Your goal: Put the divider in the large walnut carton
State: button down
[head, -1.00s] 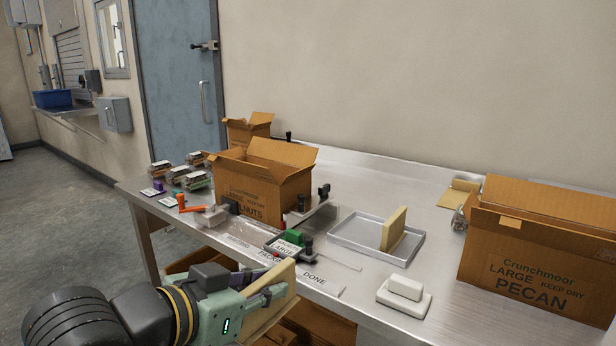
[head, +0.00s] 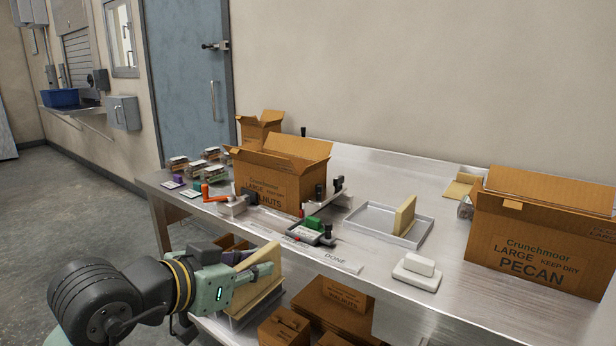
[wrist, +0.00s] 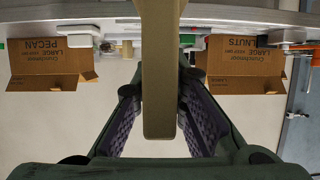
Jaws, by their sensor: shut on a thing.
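My gripper (head: 258,272) is shut on a tan divider (head: 266,284), a flat upright panel. It is in front of the table's near edge, apart from the cartons. In the wrist view the divider (wrist: 160,70) stands edge-on between the finger pads. The large walnut carton (head: 268,182), brown with its top flaps open, stands on the table beyond my gripper. Its printed side also shows upside down in the wrist view (wrist: 245,72). The inside of the carton is mostly hidden by its walls.
A large pecan carton (head: 540,235) stands at right. A metal tray (head: 365,222) holds another tan panel (head: 404,215). A white block (head: 416,272), a green-topped device (head: 312,228) and an orange-handled tool (head: 212,195) lie near the front edge. Boxes (head: 330,305) sit on the shelf below.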

jog(key=w+a+f+n+t+y, duration=0.1)
jog(key=w+f, duration=0.4)
jog(key=f, duration=0.4)
jog(key=w+a+f+n+y, duration=0.1)
jog(key=w+f+n+y, duration=0.1)
jog(key=w+f, duration=0.5)
jog(key=d+f+n+y, duration=0.1)
jog(key=d+f, duration=0.2)
jog(key=f, duration=1)
jog(key=s+d+f+n+t+y, duration=0.1)
jog(key=d+f, duration=0.3)
jog(key=f, duration=0.8)
jog(key=d+f+n+y, duration=0.1)
jog(key=d+f+y, duration=0.1)
jog(key=f, duration=1.1)
jog(key=shift+s+d+f+n, duration=0.35)
jog(key=shift+s+d+n, duration=0.05)
jog(key=shift+d, duration=0.4)
jog(key=shift+s, duration=0.1)
